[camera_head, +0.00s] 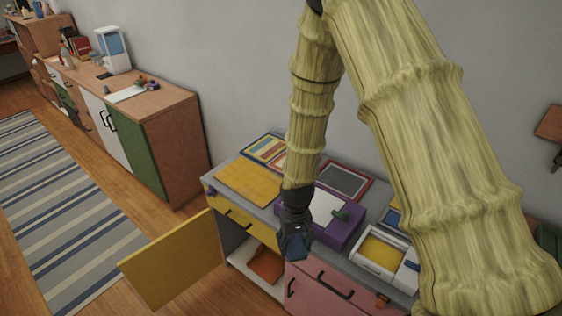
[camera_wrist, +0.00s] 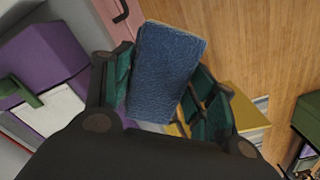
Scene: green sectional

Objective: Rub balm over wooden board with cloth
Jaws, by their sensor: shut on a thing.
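My gripper (camera_head: 294,236) is shut on a blue, textured block-shaped cloth (camera_wrist: 165,72). The cloth also shows small and dark blue at the fingertips in the head view (camera_head: 295,247). The gripper hangs in front of the counter, near the open lower cabinet. A flat yellow-tan board (camera_head: 247,183) lies on the counter's left end. An orange-brown flat piece (camera_head: 267,264) lies inside the open cabinet. I cannot tell which of these two is the wooden board. I cannot make out any balm.
The counter (camera_head: 228,168) also carries a purple box (camera_head: 338,232) with a green handle, framed panels and a white box with yellow inside (camera_head: 384,252). A yellow door (camera_head: 172,262) stands open to the left. Pink drawers (camera_head: 325,290) are below. Floor is clear by the striped rug (camera_head: 62,200).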

